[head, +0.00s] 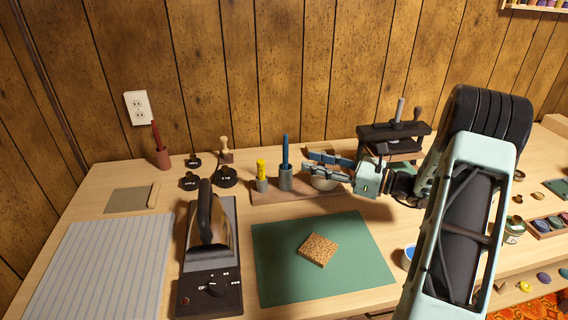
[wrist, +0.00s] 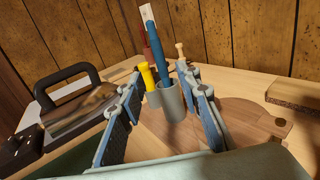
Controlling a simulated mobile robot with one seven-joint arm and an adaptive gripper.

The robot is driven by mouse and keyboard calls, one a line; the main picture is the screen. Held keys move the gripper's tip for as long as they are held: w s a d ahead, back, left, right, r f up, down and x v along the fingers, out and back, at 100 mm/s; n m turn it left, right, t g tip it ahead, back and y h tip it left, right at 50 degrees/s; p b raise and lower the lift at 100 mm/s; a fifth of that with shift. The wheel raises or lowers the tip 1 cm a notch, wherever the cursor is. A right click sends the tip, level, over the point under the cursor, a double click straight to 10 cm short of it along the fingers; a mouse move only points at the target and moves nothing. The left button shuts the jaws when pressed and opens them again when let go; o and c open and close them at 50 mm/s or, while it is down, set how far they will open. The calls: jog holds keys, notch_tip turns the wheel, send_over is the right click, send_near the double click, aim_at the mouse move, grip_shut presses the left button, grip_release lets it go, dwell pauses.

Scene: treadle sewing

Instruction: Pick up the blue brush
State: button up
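The blue brush (head: 285,150) stands upright in a grey cup (head: 286,179) on a wooden base. In the wrist view the brush and cup show between the two fingers of my gripper (wrist: 166,82); contact is not visible.
A yellow-handled tool (head: 261,168) stands in a smaller cup just left of the brush. A red brush (head: 156,136) in a holder, black weights (head: 225,177) and an iron (head: 208,220) are farther left. A green mat (head: 280,275) with a cork block (head: 318,250) lies in front.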

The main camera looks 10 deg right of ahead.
aim_at(286, 162)
jog(key=b+x, duration=0.1)
jog(key=x, duration=0.8)
jog(key=shift+c, duration=0.2)
grip_shut()
